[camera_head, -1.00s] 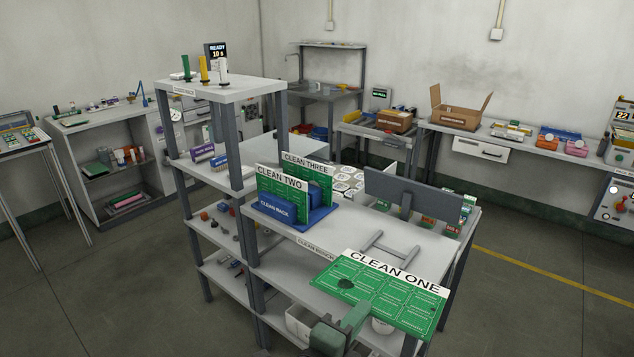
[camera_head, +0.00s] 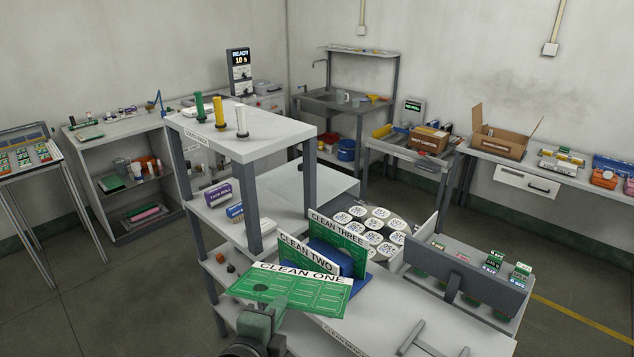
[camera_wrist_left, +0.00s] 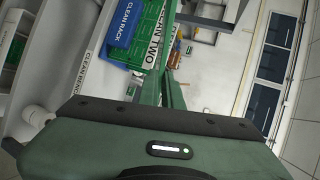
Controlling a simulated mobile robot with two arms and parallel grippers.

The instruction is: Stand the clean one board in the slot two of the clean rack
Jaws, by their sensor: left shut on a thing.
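The clean one board (camera_head: 300,293), green with a white label strip, is held nearly flat in the head view. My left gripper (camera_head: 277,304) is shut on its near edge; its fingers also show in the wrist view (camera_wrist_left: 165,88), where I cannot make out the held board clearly. The blue clean rack (camera_head: 358,280) stands on the bench behind the board, partly hidden by it; it also shows in the left wrist view (camera_wrist_left: 121,24). The clean two board (camera_head: 318,268) and the clean three board (camera_head: 352,254) stand upright in the rack. The slots are hidden. My right gripper is out of view.
The clean bench (camera_head: 375,315) has bare room right of the rack. A grey shelf (camera_head: 240,140) with upright coloured cylinders rises at the left of the rack. A grey upright panel (camera_head: 465,275) stands at the right.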

